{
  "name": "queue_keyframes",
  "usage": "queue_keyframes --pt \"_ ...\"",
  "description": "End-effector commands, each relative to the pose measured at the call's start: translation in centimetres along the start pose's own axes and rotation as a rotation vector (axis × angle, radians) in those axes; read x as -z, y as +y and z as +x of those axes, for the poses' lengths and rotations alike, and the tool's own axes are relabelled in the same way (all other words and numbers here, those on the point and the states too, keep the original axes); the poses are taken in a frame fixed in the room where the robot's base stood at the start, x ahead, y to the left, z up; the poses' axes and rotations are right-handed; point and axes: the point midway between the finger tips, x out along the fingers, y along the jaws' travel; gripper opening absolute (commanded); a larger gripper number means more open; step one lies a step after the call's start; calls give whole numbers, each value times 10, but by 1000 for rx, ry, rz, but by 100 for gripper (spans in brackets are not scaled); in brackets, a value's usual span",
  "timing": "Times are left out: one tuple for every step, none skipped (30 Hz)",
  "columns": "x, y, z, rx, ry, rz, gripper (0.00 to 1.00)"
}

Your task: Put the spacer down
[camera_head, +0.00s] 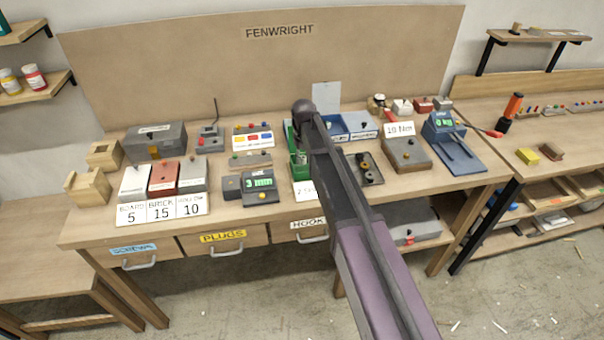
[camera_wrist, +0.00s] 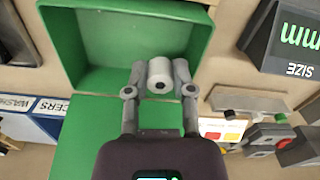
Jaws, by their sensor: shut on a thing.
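The spacer is a short light-grey cylinder with a dark hole in its end (camera_wrist: 160,70). My gripper (camera_wrist: 160,78) is shut on it, with one finger on each side, in the wrist view. The spacer is not clear there.
Blue bins (camera_head: 333,128) stand right of the green bin; one label in the wrist view (camera_wrist: 48,104) ends in "CERS". A gauge reading 3 mm (camera_head: 261,187) stands close on the left. A dark tray with small parts (camera_head: 367,168) lies right of my arm.

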Motion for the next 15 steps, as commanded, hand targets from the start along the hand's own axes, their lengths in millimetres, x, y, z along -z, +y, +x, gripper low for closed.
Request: queue_keyframes --pt "0 0 7 0 0 0 13" --pt "0 0 8 0 0 0 13" --pt "0 0 9 0 0 0 13" --pt "0 0 9 0 0 0 13" --pt "0 0 10 0 0 0 13" --pt "0 0 10 0 0 1 13" --pt "0 0 10 0 0 1 13" --pt "0 1 10 0 0 1 13" --pt "0 1 9 0 0 1 13" --pt "0 1 9 0 0 1 13" --pt "0 1 9 0 0 1 13" --pt "0 1 9 0 0 1 13" --pt "0 1 9 0 0 1 13" --pt "0 1 9 0 0 1 13" --pt "0 1 9 0 0 1 13"
